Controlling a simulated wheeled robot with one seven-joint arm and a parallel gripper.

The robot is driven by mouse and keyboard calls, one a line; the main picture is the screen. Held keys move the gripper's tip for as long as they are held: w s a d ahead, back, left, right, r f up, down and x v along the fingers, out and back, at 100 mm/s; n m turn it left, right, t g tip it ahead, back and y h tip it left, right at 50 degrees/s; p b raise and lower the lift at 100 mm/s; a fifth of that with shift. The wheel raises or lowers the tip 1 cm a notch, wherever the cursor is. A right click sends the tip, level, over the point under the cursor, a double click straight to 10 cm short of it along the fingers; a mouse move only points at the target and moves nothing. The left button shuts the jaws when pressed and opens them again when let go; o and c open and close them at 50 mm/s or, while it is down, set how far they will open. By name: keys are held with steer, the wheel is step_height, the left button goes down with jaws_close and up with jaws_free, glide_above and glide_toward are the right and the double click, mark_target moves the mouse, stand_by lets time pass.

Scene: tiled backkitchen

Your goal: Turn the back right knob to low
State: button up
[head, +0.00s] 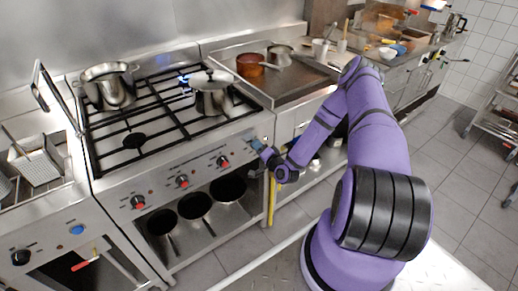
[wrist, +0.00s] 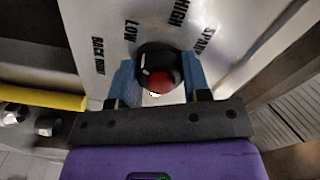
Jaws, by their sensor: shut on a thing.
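The black knob with a red centre (wrist: 158,66) sits between the two blue fingers of my gripper (wrist: 160,84) in the wrist view, and the fingers are shut on its sides. The panel around it reads BACK RIGHT, LOW, HIGH and SPARK. A short white mark shows on the knob's left side; its exact setting is hard to tell. In the head view my gripper (head: 256,146) is at the right end of the stove's front panel and hides this knob. The stove (head: 160,172) shows a blue flame (head: 186,79) at its back right burner.
Other red-centred knobs (head: 182,181) line the panel to the left. A lidded pot (head: 211,95) and an open pot (head: 108,87) stand on the grates. Pans (head: 195,206) sit on the shelf below. A yellow bar (wrist: 42,102) is left of my gripper.

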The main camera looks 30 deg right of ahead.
steer(key=shift+s+f, duration=0.1)
stand_by(0.3)
steer(key=o, duration=0.9)
steer(key=s, duration=1)
steer(key=shift+s+d, duration=0.2)
steer(key=shift+s, duration=0.15)
